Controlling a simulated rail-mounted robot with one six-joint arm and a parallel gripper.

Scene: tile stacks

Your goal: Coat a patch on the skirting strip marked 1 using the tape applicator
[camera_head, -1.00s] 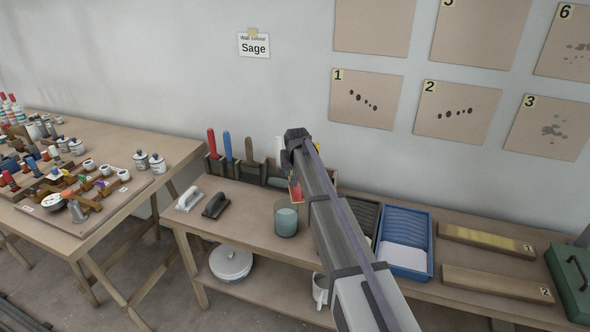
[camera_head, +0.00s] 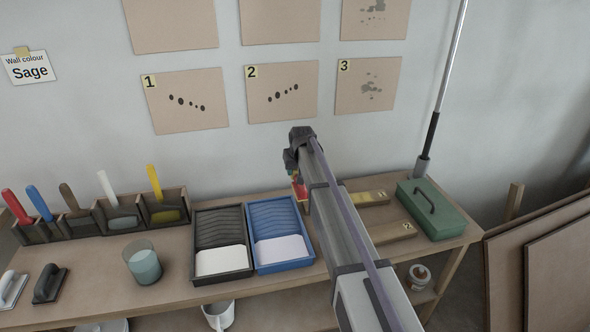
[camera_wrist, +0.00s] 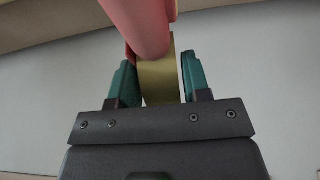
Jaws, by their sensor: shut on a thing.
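The skirting strip marked 1 (camera_head: 371,197) lies on the bench right of my arm. It bears a yellowish band, and its left part is hidden by my arm. My gripper (camera_wrist: 157,72) is shut on a tool with a thick pink-red part and a flat yellow piece between the green fingers. I take it for the tape applicator (camera_wrist: 158,82). In the head view the gripper is mostly hidden by my arm. A little red of the tool (camera_head: 299,190) shows there, near the blue tray's back right corner. Whether it touches anything cannot be told.
The strip marked 2 (camera_head: 396,232) lies in front of strip 1. A green box (camera_head: 432,222) stands to their right. Left of my arm are a blue tray (camera_head: 306,263), a black tray (camera_head: 249,272), a glass jar (camera_head: 143,263) and a tool rack (camera_head: 183,195). Marked boards hang on the wall.

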